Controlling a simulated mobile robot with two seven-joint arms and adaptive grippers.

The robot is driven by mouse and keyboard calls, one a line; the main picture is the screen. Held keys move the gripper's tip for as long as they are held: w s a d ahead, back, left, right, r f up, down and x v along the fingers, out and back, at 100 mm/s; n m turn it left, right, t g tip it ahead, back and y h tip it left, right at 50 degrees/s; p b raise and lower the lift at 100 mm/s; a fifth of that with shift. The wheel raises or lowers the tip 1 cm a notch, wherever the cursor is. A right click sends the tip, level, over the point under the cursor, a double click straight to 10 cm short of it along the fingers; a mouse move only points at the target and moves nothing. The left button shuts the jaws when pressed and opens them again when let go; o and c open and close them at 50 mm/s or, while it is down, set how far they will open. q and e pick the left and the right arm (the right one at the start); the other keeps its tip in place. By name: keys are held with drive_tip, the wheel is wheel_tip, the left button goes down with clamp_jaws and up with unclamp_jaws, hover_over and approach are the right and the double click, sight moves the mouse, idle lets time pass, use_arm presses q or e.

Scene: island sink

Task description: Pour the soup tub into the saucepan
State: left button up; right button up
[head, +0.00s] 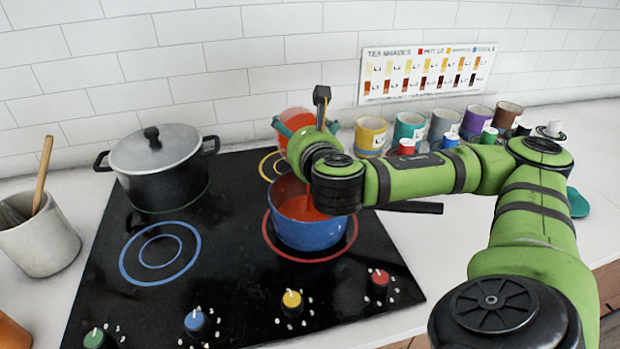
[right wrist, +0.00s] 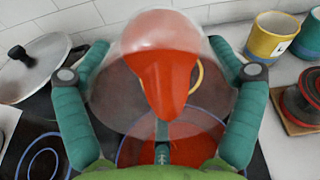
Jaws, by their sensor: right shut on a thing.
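The soup tub (head: 297,114) is clear with orange-red soup in it. My right gripper (head: 305,126) is shut around it and holds it tilted above the saucepan. In the right wrist view the tub (right wrist: 165,75) sits between the teal fingers, with a tongue of soup along its wall. The blue saucepan (head: 300,234) stands on the red ring of the hob, handle to the right. Red soup shows inside it, and red also shows below the tub in the right wrist view. My arm hides part of the pan and tub. My left gripper is out of view.
A lidded black pot (head: 166,175) stands at the back left of the black hob (head: 130,315). Several coloured mugs (head: 410,131) line the wall at right. A utensil crock (head: 42,240) stands at left. Knobs line the hob's front edge.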

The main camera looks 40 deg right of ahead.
drive_tip(key=shift+s+a+r+t+p, duration=0.2)
drive_tip(key=shift+s+r+t+p, duration=0.15)
drive_tip(key=shift+p, duration=0.8)
drive_tip(key=shift+s+f, duration=0.1)
drive_tip(key=shift+f, duration=0.15)
drive_tip(key=shift+h, duration=0.3)
drive_tip(key=shift+s+a+r+t+b, duration=0.1)
drive_tip(key=shift+r+t+b, duration=0.05)
drive_tip(key=shift+t+b, duration=0.25)
drive_tip(key=shift+s+r+t+h, duration=0.1)
drive_tip(key=shift+t+h, duration=0.15)
drive_tip(key=shift+h, duration=0.05)
